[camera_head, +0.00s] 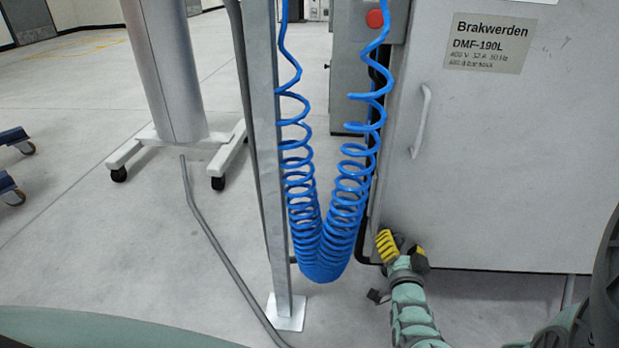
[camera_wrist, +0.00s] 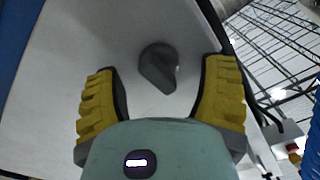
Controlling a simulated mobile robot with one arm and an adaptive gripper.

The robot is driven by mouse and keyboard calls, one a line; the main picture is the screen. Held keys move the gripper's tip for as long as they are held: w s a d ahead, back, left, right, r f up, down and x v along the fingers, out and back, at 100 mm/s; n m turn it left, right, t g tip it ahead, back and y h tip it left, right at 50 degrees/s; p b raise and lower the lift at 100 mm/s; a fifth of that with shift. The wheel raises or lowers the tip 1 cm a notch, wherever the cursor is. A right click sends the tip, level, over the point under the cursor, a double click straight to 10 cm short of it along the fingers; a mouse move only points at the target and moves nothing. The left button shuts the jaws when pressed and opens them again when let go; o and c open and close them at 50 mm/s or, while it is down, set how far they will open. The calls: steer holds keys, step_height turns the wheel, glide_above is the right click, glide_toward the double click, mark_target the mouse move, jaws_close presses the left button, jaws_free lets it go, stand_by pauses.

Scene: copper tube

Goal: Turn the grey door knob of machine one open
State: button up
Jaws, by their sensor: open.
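The grey door knob (camera_wrist: 158,68) shows in the wrist view on a pale machine panel, a dark rounded knob with a pointed end toward the lower right. My gripper (camera_wrist: 162,95) has its two yellow ribbed fingers spread wide, one on each side of the knob and apart from it. In the head view my gripper (camera_head: 402,248) is at the lower left edge of the grey machine (camera_head: 500,150) labelled Brakwerden DMF-190L. The knob is not visible in the head view.
A blue coiled hose (camera_head: 325,235) hangs beside a metal post (camera_head: 275,180) just left of my gripper. A white door handle (camera_head: 421,120) is above it. A red button (camera_head: 375,18) sits on a cabinet behind. Wire mesh (camera_wrist: 285,50) is at right in the wrist view.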

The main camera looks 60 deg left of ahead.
steer(key=shift+s+a+f+n+b, duration=0.1)
steer(key=shift+f+n+b, duration=0.05)
steer(key=shift+n+b, duration=1.1)
steer(key=shift+s+f+n+b, duration=0.1)
steer(key=shift+f+n+b, duration=0.05)
steer(key=shift+n+b, duration=1.05)
steer(key=n+b, duration=0.1)
steer(key=b, duration=0.1)
steer(key=shift+a+r+n+b, duration=0.1)
steer(key=shift+n+b, duration=0.15)
steer(key=shift+b, duration=0.1)
steer(key=p+v, duration=0.8)
steer(key=v, duration=0.8)
steer(key=w+d+r+t+p, duration=0.1)
steer(key=d+r+t+p, duration=0.1)
steer(key=r+p, duration=0.7)
steer(key=w+d+r+t+y+p, duration=0.1)
steer(key=w+r+p, duration=0.1)
steer(key=r+p, duration=0.8)
step_height(320, 180, up, 9)
steer(key=shift+d+f+m+t, duration=0.2)
steer(key=shift+d+m+t, duration=0.15)
steer(key=shift+m+t, duration=0.05)
